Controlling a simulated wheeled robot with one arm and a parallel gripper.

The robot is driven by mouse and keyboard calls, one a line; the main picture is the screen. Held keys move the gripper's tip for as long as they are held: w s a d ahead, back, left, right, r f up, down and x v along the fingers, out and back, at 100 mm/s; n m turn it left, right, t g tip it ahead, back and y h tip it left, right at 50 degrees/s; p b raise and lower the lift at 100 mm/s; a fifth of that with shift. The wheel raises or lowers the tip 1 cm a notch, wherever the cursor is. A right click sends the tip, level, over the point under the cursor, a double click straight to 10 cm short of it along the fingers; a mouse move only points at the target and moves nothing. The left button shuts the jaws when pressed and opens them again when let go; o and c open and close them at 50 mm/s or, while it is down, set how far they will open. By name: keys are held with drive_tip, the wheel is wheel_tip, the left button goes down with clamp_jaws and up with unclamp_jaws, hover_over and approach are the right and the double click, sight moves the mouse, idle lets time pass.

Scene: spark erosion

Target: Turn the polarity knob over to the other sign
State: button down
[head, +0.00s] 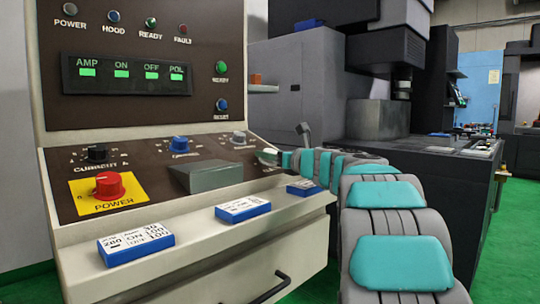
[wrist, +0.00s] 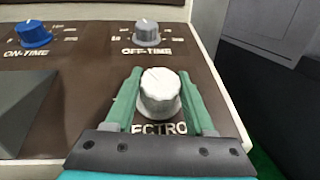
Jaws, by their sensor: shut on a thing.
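The white polarity knob (wrist: 160,92) sits on the sloping brown panel, with part of a label, "ECTRO", showing below it. My gripper (wrist: 158,76) has its two green fingers on either side of the knob and is shut on it. The sign the knob points to cannot be read here. In the head view my gripper (head: 279,158) reaches the right end of the panel, and it largely hides the knob there.
The grey off-time knob (wrist: 146,31) and blue on-time knob (wrist: 34,34) are close by. A red power knob (head: 108,186), a grey wedge-shaped block (head: 208,177) and several blue labelled blocks, one at the ledge's middle (head: 243,209), are left of my arm.

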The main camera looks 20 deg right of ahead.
drive_tip(key=shift+r+n+y, duration=0.1)
drive_tip(key=shift+n+y, duration=0.4)
drive_tip(key=shift+y, duration=0.1)
drive_tip(key=shift+n, duration=0.3)
drive_tip(key=shift+n+g+y, duration=1.4)
drive_tip(key=shift+n+y, duration=0.7)
drive_tip(key=shift+y, duration=0.3)
drive_tip(key=shift+n+g+y, duration=0.4)
drive_tip(key=shift+n+y, duration=0.1)
drive_tip(key=shift+n, duration=0.1)
drive_tip(key=shift+n+g+y, duration=0.7)
drive_tip(key=shift+n+g, duration=0.1)
drive_tip(key=shift+n, duration=0.1)
drive_tip(key=shift+s+n+g+y, duration=0.1)
drive_tip(key=shift+n+g+y, duration=0.3)
drive_tip(key=shift+n, duration=0.1)
drive_tip(key=shift+c, duration=1.3)
unclamp_jaws()
